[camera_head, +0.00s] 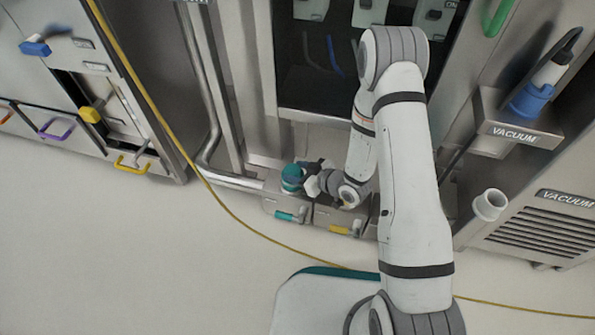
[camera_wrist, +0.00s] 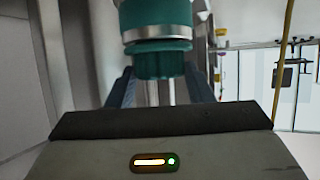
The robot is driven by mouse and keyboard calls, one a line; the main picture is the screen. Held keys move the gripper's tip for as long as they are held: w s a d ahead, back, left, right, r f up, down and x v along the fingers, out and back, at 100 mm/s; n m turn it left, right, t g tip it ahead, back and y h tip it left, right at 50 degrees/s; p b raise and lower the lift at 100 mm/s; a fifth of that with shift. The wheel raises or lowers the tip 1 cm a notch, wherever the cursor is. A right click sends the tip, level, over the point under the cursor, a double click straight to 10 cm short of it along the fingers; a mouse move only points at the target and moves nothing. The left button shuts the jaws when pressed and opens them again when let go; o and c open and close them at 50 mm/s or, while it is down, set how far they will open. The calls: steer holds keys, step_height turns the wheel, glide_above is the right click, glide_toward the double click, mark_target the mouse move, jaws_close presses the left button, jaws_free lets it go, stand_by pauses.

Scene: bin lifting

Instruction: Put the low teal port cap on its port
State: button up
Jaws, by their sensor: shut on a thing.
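The teal port cap (camera_head: 292,176) is at the left end of my arm, above the box with a teal label in the head view. In the wrist view the teal cap (camera_wrist: 158,62) is at top centre, with a silver band around it. My gripper (camera_head: 304,179) is shut on the cap from its right side. In the wrist view its dark fingers stand either side of the cap. The teal-labelled box (camera_head: 271,204) is low against the machine. Its port is hidden, and I cannot tell whether the cap touches it.
A yellow-labelled box (camera_head: 323,216) stands just right of the teal-labelled one. A metal pipe (camera_head: 232,181) runs close on the left. A yellow hose (camera_head: 240,222) crosses the floor in front. A vacuum unit (camera_head: 540,210) with a white port (camera_head: 490,204) stands right. The left floor is clear.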

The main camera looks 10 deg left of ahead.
steer(key=shift+d+f, duration=0.1)
steer(key=o, duration=1.2)
steer(key=shift+o, duration=0.2)
steer(key=p+v, duration=0.3)
steer(key=v, duration=0.4)
steer(key=shift+s+d, duration=0.15)
steer(key=shift+d, duration=0.1)
